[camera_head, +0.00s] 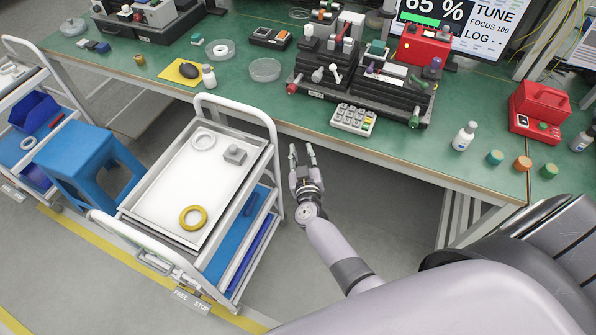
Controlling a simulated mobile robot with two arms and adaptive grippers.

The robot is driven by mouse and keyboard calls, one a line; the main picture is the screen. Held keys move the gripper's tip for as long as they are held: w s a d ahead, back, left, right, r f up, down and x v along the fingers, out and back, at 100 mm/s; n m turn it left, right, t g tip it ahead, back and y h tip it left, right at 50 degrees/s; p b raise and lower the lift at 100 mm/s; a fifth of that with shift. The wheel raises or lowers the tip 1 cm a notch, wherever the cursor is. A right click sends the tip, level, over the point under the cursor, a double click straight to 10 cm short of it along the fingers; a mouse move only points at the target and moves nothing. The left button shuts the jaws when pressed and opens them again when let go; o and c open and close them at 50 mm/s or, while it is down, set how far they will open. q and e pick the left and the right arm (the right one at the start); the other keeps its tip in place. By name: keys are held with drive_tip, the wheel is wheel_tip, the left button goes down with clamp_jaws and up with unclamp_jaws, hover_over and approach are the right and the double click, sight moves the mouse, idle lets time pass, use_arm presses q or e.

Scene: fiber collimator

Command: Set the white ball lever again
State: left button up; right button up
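The black optical stage (352,95) stands on the green bench with several small levers and knobs on it. A lever with a white ball end (335,70) sticks up at its front left; a second pale knob (317,75) is just left of it. The two are small, so I cannot tell the lever's exact setting. My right gripper (302,149) is open and empty, fingers pointing up the picture. It is in front of the bench edge, beside the cart, apart from the stage and lever. My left gripper is not in view.
A grey keypad (353,119) lies in front of the stage. A white cart (176,170) with a yellow ring (193,217) stands left of my gripper. The monitor (452,25) shows "65 %" and "TUNE". A white bottle (464,136) and a red case (540,108) are at right.

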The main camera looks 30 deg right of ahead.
wheel_tip(320, 180, down, 5)
drive_tip(key=s+a+n+y, duration=0.1)
drive_tip(key=s+a, duration=0.1)
drive_tip(key=shift+a+g+y, duration=0.15)
drive_tip(key=shift+g+y, duration=0.15)
drive_tip(key=shift+f, duration=0.1)
